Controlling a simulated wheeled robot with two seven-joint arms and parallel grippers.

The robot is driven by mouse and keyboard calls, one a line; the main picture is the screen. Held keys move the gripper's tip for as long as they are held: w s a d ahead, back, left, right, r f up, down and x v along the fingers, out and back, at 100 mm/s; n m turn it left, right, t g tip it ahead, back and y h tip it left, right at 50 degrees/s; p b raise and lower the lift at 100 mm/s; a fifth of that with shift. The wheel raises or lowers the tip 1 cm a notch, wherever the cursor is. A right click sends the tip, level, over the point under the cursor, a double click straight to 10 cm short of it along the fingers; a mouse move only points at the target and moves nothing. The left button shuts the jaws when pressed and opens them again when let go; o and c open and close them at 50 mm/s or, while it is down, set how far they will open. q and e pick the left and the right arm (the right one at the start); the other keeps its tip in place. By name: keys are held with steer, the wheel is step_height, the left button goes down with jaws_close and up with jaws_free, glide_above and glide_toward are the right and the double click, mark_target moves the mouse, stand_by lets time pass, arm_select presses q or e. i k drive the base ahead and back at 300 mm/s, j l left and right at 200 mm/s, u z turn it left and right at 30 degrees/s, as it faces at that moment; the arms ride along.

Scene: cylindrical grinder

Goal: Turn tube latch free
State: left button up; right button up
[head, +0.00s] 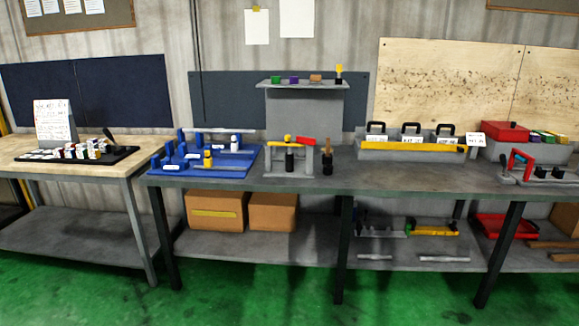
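No tube latch can be made out for certain at this distance. A small grey fixture (311,162) stands at the middle of the grey bench, with a red lever-like piece (305,141) and a yellow knob (288,138) on top. A dark cylinder (289,162) is at its front. To its left, a blue rack (240,171) carries a pale rod (217,130) along its back and small yellow and white pieces. At the right end, a grey fixture has a red and teal frame (519,163). Neither of my grippers is in view.
The grey bench (400,181) also bears a grey tray with a yellow front bar (413,147) and a red box (505,131). A wooden-topped table (30,152) stands left. Cardboard boxes (215,210) sit on the lower shelf. The green floor (240,300) in front is clear.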

mark_target(306, 140)
steer(key=i+j, duration=0.3)
steer(key=i, duration=0.2)
steer(key=i+j+z, duration=0.1)
steer(key=i+j, duration=0.15)
steer(key=i, duration=0.25)
steer(key=i+j, duration=0.35)
steer(key=i, duration=0.15)
